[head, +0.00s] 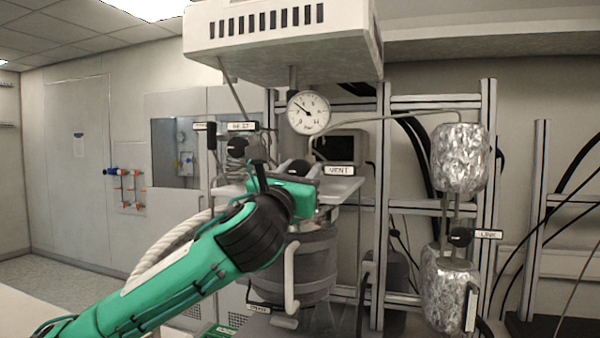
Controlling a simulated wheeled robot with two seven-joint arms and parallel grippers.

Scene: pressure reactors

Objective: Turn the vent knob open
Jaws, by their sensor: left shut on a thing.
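The white VENT label (339,170) sits under the pressure gauge, in the middle of the head view. A dark round knob (299,166) shows just left of it, partly hidden behind my left gripper (291,174). I take this knob to be the vent knob. My green left arm reaches in from the lower left, and its gripper is shut at the knob. The fingertips are mostly hidden by the wrist, and the knob's turn angle cannot be read. My right gripper is not in view.
A round gauge (308,112) hangs above the gripper. A white hood (282,40) is overhead. The reactor vessel (310,262) stands below. Foil-wrapped cylinders (460,158) and a knob beside the LINE label (488,234) are at right.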

